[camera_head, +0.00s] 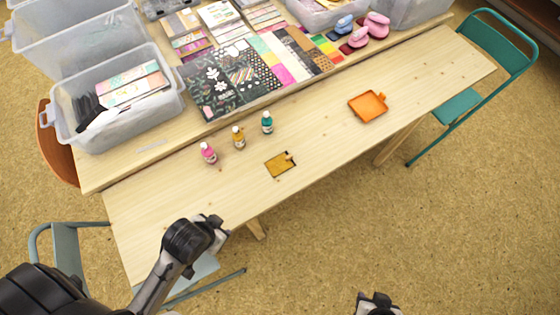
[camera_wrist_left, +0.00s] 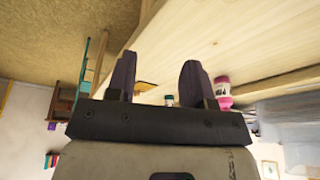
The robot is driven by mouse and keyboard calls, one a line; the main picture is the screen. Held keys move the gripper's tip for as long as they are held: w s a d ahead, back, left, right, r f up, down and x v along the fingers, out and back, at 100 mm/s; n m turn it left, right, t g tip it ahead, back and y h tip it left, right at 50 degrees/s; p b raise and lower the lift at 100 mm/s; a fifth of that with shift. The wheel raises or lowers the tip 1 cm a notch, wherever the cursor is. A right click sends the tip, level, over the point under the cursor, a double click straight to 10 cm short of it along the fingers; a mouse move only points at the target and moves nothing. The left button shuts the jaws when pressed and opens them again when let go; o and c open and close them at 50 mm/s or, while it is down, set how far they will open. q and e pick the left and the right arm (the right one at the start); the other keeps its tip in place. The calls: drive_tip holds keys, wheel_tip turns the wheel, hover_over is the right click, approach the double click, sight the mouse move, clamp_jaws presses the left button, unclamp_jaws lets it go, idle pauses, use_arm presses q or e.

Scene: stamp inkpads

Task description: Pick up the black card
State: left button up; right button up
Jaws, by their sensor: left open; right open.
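Several dark patterned sheets lie at the back of the table, among them a black floral sheet (camera_head: 212,85) and a black dotted sheet (camera_head: 268,75); I cannot tell which is the black card. My left gripper (camera_head: 218,232) is over the table's front left edge, well short of the sheets. In the left wrist view its two dark fingers (camera_wrist_left: 157,85) are spread with nothing between them. My right gripper (camera_head: 377,302) is at the bottom edge of the head view, off the table, partly cut off and holding nothing visible.
Pink (camera_head: 208,153), yellow (camera_head: 238,137) and teal (camera_head: 267,122) bottles stand mid-table near a yellow pad (camera_head: 280,164). An orange tray (camera_head: 369,105) lies to the right. A clear bin (camera_head: 165,92) stands at the left.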

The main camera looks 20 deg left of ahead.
use_arm(q)
drive_tip(key=shift+o, duration=0.8)
